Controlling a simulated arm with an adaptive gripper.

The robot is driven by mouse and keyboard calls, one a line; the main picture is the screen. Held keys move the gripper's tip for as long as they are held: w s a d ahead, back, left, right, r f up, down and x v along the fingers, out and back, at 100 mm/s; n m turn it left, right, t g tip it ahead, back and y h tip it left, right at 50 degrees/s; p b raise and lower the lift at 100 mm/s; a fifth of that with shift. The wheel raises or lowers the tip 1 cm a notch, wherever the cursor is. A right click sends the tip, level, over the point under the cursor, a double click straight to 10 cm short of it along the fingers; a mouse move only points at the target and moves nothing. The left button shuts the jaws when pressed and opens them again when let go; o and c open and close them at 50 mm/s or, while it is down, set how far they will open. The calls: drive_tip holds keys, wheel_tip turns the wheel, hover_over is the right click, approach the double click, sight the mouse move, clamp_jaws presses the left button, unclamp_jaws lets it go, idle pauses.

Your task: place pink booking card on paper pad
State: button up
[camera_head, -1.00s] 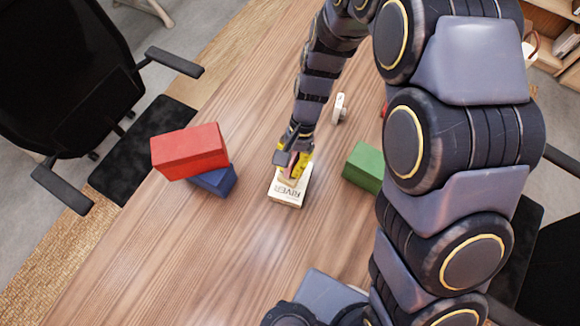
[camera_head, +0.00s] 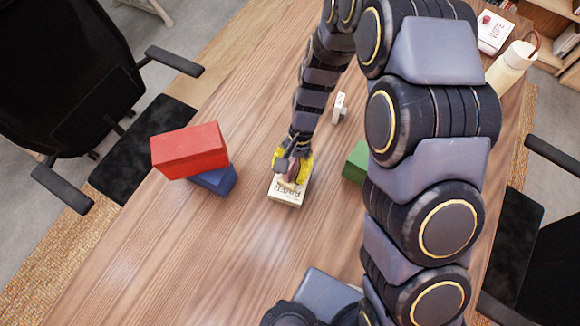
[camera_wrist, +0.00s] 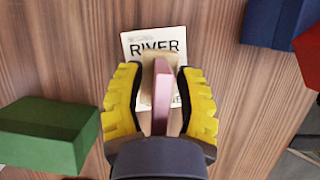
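The pink booking card (camera_wrist: 162,95) shows in the wrist view as a narrow pink slab between my fingers. Under it is a small tan block (camera_wrist: 147,82), which looks like the paper pad. The tan block is on a white book (camera_wrist: 133,42) lettered RIVER, which also shows in the head view (camera_head: 286,197). My gripper (camera_wrist: 160,73) is low over the book, with its yellow-backed fingers spread on both sides of the card and small gaps beside it. In the head view my gripper (camera_head: 292,166) hides most of the card and pad. Exact card-to-pad contact is unclear.
A red box (camera_head: 190,150) rests on a blue box (camera_head: 214,180) left of the book. A green box (camera_head: 355,161) stands to the right. A small white object (camera_head: 339,107) is farther back. A bottle (camera_head: 508,69) and white box (camera_head: 493,33) stand at upper right. The front-left tabletop is clear.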

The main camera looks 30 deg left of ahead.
drive_tip(key=v, duration=1.2)
drive_tip(key=shift+r, duration=0.2)
drive_tip(key=d+r+t, duration=0.1)
drive_tip(key=d+r, duration=0.5)
drive_tip(key=d, duration=0.2)
drive_tip(key=s+d+r+t, duration=0.1)
drive_tip(key=s+d+r, duration=0.2)
drive_tip(key=s+d, duration=0.4)
drive_tip(key=s+d+r+t, duration=0.1)
drive_tip(key=s+d+r, duration=0.2)
drive_tip(key=s+d, duration=0.4)
drive_tip(key=shift+s+d+r, duration=0.2)
drive_tip(key=shift+d+r, duration=0.1)
drive_tip(key=shift+d, duration=0.85)
